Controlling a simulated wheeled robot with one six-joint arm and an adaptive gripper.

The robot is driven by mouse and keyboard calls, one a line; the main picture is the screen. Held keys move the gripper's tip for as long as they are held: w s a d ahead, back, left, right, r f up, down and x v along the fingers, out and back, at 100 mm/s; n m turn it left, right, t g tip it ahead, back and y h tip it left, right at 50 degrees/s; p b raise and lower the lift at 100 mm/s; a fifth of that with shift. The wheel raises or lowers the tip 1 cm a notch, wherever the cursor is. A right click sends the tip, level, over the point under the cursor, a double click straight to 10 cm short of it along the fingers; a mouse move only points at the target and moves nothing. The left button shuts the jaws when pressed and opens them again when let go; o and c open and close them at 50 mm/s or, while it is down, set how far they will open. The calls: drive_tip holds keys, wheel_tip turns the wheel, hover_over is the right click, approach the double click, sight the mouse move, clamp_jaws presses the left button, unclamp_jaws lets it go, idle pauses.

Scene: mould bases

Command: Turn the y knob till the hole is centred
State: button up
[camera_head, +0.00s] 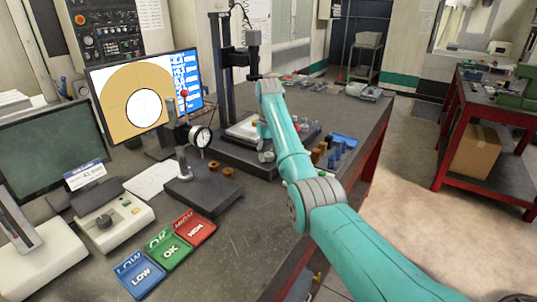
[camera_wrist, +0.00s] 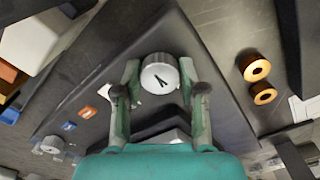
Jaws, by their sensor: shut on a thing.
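In the wrist view my gripper (camera_wrist: 160,84) has its two fingers on either side of a round silver knob (camera_wrist: 158,73) with a dark mark on its face, and is shut on it. Another silver knob (camera_wrist: 51,145) is at the lower left. I cannot read which axis each knob is. In the head view the monitor (camera_head: 143,104) shows a white round hole inside a tan shape, with faint cross lines. The hole sits right of the tan shape's middle.
A dial gauge (camera_head: 201,138) on a stand is left of the dark stage base (camera_head: 240,157). Blue, green and red trays (camera_head: 170,249) lie at the front. Brass bushings (camera_wrist: 257,68) lie right of the knob in the wrist view. Small parts stand right of the stage.

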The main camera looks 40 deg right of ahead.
drive_tip(key=m, duration=0.3)
drive_tip(key=shift+m, duration=0.3)
drive_tip(key=m, duration=0.3)
drive_tip(key=shift+m, duration=0.3)
drive_tip(key=m, duration=0.3)
drive_tip(key=shift+m, duration=2.1)
drive_tip(key=o, duration=1.1)
drive_tip(key=shift+o, duration=0.2)
